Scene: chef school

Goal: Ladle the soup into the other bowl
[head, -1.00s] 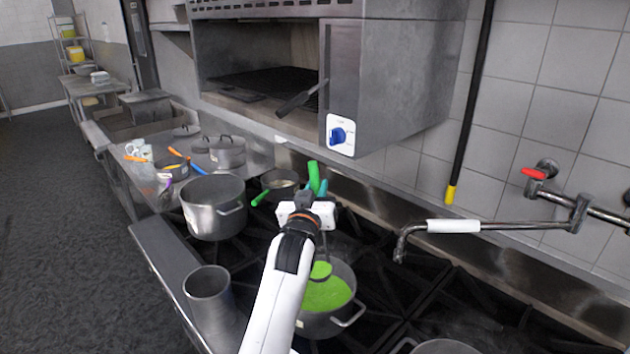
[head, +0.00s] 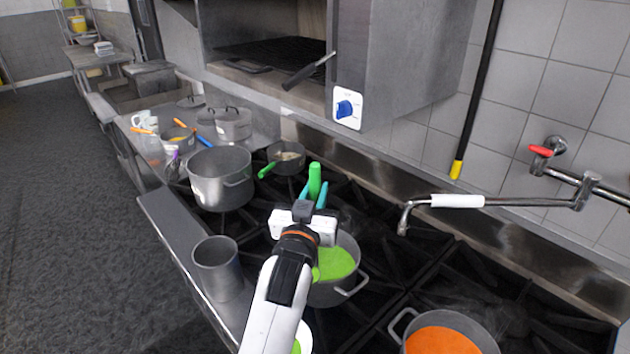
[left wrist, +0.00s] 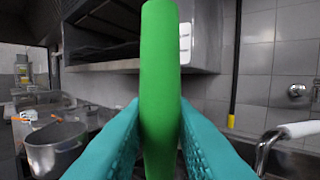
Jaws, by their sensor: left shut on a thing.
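My left gripper (head: 313,194) is shut on the green handle of the ladle (head: 315,178), which stands upright between the teal fingers. In the left wrist view the handle (left wrist: 160,80) runs upright between both fingers. A metal pot (head: 349,290) of bright green soup (head: 336,263) is on the stove just beyond and right of my left forearm. The ladle's lower end is mostly hidden behind my arm. A white bowl (head: 306,335) with some green in it shows partly at the bottom edge, behind my forearm. My right gripper is not in view.
A pot of orange soup (head: 445,340) is at the lower right. A large empty-looking pot (head: 220,180), a small pan (head: 287,158) and a metal cylinder (head: 217,270) stand to the left. A faucet (head: 480,202) reaches over the stove from the right.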

